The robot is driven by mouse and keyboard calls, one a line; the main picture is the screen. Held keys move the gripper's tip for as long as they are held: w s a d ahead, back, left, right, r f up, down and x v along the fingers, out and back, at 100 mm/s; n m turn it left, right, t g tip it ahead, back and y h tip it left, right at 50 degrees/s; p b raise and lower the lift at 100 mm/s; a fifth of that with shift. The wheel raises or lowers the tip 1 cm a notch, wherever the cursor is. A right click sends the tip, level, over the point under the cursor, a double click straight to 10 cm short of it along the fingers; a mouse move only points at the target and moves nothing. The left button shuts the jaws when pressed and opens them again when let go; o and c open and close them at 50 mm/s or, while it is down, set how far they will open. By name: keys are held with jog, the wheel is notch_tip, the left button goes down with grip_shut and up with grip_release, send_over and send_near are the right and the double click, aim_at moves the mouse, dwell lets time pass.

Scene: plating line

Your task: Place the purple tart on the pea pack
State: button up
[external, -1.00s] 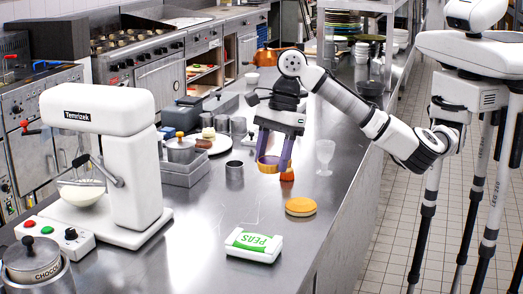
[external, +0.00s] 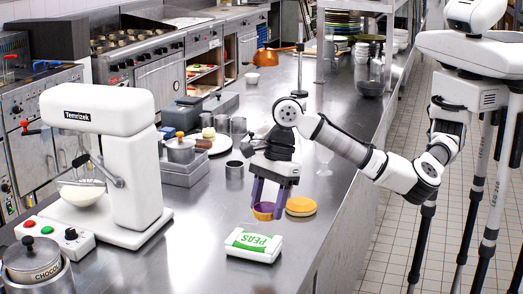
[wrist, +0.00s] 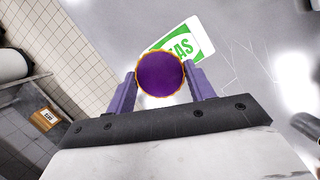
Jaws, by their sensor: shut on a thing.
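The purple tart (wrist: 160,74) has a round purple top and an orange crust edge. It is held between the two purple fingers of my gripper (external: 264,212), which is shut on it. In the external view the tart (external: 263,211) hangs just behind the pea pack, apart from it as far as I can see. The pea pack (external: 254,245) is a white block with a green label reading PEAS, lying flat on the steel counter. In the wrist view the pea pack (wrist: 190,38) shows beyond the tart, partly hidden by it.
An orange round cake (external: 301,206) lies on the counter (external: 205,250) right beside my gripper. A clear goblet (external: 324,160) stands behind it. A white mixer (external: 110,150) stands at the left. The counter around the pea pack is clear.

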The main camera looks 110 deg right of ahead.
aim_at(264, 243)
jog(key=shift+f+p, duration=0.45)
jog(key=shift+f, duration=2.95)
jog(key=shift+f, duration=0.15)
jog(key=o, duration=0.7)
